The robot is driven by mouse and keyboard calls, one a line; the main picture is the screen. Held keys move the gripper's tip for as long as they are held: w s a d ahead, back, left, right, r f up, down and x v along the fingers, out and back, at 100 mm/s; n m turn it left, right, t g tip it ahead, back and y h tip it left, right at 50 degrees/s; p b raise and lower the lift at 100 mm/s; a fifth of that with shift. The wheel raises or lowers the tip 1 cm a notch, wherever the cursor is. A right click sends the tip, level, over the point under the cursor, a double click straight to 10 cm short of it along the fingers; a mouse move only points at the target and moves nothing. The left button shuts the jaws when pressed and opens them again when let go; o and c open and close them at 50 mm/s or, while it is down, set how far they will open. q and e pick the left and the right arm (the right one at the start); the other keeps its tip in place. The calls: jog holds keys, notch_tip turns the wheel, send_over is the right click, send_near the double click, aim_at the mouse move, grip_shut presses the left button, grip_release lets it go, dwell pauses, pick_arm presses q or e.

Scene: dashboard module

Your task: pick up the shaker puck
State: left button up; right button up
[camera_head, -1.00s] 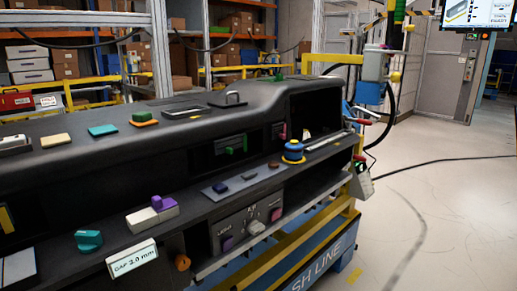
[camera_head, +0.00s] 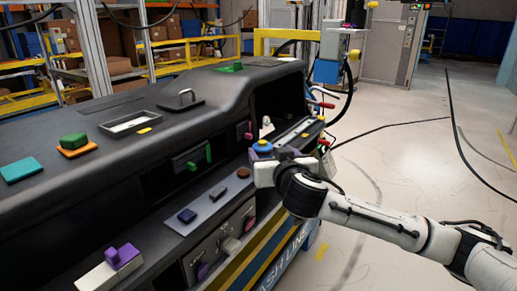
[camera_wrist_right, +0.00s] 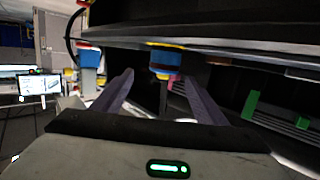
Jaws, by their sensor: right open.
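The likely shaker puck, a blue and yellow round piece (camera_head: 262,147), stands on the dashboard ledge near its right end. In the right wrist view the blue and yellow piece (camera_wrist_right: 166,59) shows ahead, between the lines of the two fingers. My right gripper (camera_head: 258,168) is just in front of it and partly covers its lower part in the head view. In the wrist view the fingers (camera_wrist_right: 155,88) are spread apart with nothing clearly held. I cannot tell whether they touch the piece. My left gripper is not in view.
The dashboard's dark opening is behind the piece. Open floor (camera_head: 400,150) lies to the right.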

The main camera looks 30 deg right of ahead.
aim_at(265, 151)
jog(key=shift+x, duration=1)
jog(key=shift+w+f, duration=0.15)
jog(key=shift+w, duration=0.05)
jog(key=x, duration=0.2)
jog(key=p+x, duration=0.1)
jog(key=x, duration=0.1)
jog(key=shift+w+a+f, duration=0.1)
jog(key=shift+a+f, duration=0.2)
jog(key=shift+w+d+f, duration=0.1)
jog(key=shift+w+d, duration=0.05)
jog(key=shift+w, duration=0.15)
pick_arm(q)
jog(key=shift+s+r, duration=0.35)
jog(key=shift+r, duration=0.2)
pick_arm(e)
jog(key=shift+w+f, duration=0.1)
jog(key=shift+w, duration=0.05)
jog(key=c, duration=1.5)
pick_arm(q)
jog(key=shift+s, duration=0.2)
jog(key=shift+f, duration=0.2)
